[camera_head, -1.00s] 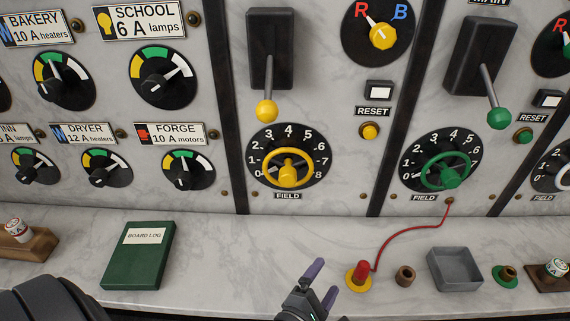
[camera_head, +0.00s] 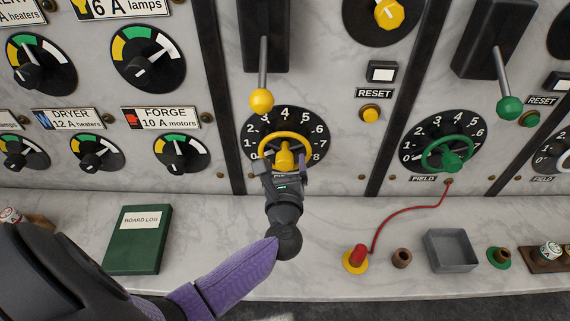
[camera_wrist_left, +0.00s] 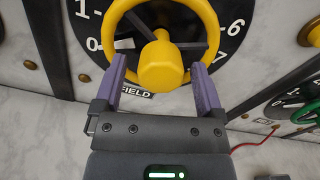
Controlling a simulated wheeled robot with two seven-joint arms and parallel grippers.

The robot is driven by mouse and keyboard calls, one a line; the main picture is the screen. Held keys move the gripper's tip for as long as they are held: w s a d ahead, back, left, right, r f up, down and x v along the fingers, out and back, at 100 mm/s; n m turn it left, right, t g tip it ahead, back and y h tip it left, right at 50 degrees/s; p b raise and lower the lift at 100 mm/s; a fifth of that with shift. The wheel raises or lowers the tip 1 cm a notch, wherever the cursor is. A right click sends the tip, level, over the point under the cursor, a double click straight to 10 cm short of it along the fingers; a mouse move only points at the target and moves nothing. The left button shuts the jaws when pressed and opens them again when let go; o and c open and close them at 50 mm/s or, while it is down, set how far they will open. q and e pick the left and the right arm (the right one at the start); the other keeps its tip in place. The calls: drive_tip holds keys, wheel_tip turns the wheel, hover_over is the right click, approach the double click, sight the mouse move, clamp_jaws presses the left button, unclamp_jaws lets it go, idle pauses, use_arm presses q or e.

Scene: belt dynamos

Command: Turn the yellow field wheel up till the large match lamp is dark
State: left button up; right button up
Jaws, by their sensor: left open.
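The yellow field wheel (camera_head: 285,152) sits on a black dial numbered 0 to 8, on the marble panel. My left gripper (camera_head: 282,166) is at the wheel's lower rim. No large match lamp shows. My right gripper is not in view.
A yellow-knobbed lever (camera_head: 261,100) hangs just above the wheel. A green wheel (camera_head: 447,153) is to the right. On the ledge are a green board log (camera_head: 138,238), a red plug (camera_head: 357,256) with a red cord, and a grey tray (camera_head: 452,250).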

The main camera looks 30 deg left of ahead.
use_arm(q)
clamp_jaws()
idle(0.3)
